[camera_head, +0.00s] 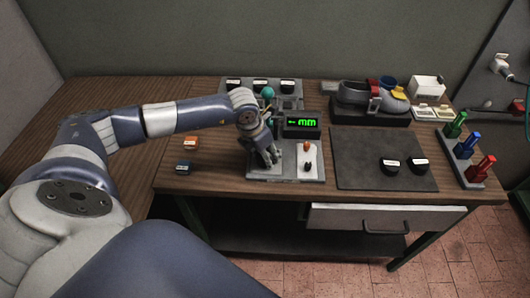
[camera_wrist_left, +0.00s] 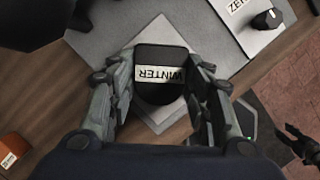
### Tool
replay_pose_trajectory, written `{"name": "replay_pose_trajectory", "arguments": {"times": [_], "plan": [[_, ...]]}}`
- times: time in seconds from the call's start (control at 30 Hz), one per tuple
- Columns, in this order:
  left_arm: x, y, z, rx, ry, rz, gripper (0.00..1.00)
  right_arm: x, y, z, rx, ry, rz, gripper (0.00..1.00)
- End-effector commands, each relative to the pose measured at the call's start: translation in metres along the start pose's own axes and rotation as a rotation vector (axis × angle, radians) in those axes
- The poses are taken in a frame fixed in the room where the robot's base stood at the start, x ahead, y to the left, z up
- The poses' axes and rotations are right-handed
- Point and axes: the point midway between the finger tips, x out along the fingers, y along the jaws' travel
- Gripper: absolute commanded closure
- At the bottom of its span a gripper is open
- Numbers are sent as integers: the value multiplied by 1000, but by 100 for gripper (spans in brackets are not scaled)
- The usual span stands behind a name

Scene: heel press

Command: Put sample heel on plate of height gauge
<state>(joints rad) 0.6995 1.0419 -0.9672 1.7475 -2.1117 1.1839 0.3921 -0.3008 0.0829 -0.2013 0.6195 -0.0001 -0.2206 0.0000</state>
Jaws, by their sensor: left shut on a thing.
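My left gripper (camera_head: 268,158) is over the left part of the height gauge's grey base (camera_head: 262,177). In the left wrist view, the left gripper (camera_wrist_left: 163,92) is shut on a black heel (camera_wrist_left: 164,99) with a white WINTER label, its fingers on both sides. The heel is over the lighter square plate (camera_wrist_left: 158,31); I cannot tell whether they touch. The gripper hides the heel and plate in the head view. The gauge's display (camera_head: 301,123) shows green "mm". A dark, finger-like shape at the wrist view's right edge may be my right gripper (camera_wrist_left: 300,143).
A white panel (camera_head: 310,165) with a black knob is right of the plate. A dark mat (camera_head: 365,150) bears two black heels (camera_head: 404,165). An orange block (camera_head: 191,143) lies at left. A shoe (camera_head: 358,93) and coloured tools (camera_head: 468,145) are farther right.

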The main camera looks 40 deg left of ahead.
Motion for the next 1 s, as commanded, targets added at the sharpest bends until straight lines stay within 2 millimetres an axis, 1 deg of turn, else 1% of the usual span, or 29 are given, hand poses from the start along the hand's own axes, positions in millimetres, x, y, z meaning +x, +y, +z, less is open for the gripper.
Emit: {"name": "replay_pose_trajectory", "arguments": {"times": [0.1,0.13,0.17,0.2,0.23,0.53,0.67,0.73,0.8,1.0], "plan": [[4,0,-1,0,0,0,79,5,1,0,1,0,1,60],[4,0,-1,0,0,0,52,4,1,0,1,0,1,60],[3,0,-1,0,0,0,45,3,1,0,1,0,1,60],[3,0,-1,0,0,0,36,3,1,0,1,0,1,60],[3,0,-1,0,0,0,34,3,1,0,1,0,1,60],[2,0,-1,0,0,0,34,3,1,0,2,1,1,60],[-2,0,1,0,0,0,34,-2,0,-1,3,1,0,60],[-2,0,0,1,-3,1,34,7,-1,0,3,2,-1,60],[-9,0,0,2,-4,1,34,16,-2,0,3,3,-2,60],[-19,2,-36,1,2,4,34,30,-5,0,5,4,-5,60]]}}
